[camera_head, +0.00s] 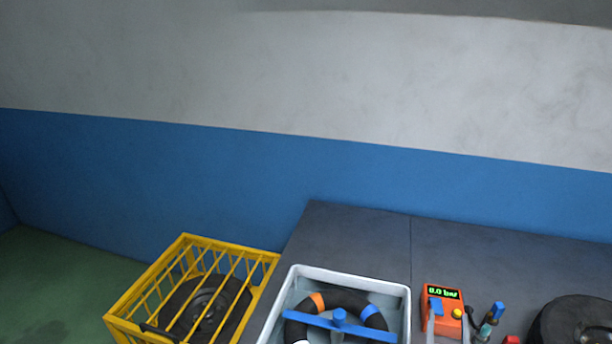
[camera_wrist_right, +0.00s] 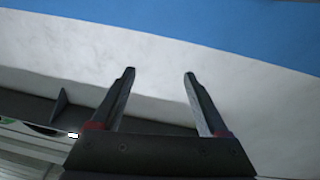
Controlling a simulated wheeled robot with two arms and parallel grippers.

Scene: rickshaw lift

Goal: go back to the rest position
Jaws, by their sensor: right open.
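My right gripper (camera_wrist_right: 160,73) is open in the right wrist view, with its two dark fingers apart and nothing between them. In the head view, two grey finger-like tips of what looks like the same gripper (camera_head: 449,322) show at the bottom edge, in front of the orange device. I cannot tell how far they are from it. My left gripper is not in view.
A dark bench (camera_head: 355,221) stands along the blue and white wall (camera_head: 180,165). On it are a pale tray (camera_head: 401,290) with a dark ring and blue bar, an orange gauge (camera_head: 444,292) reading 0.0 bar, small tools and a tyre (camera_head: 575,318). A yellow cage (camera_head: 137,290) holds a wheel.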

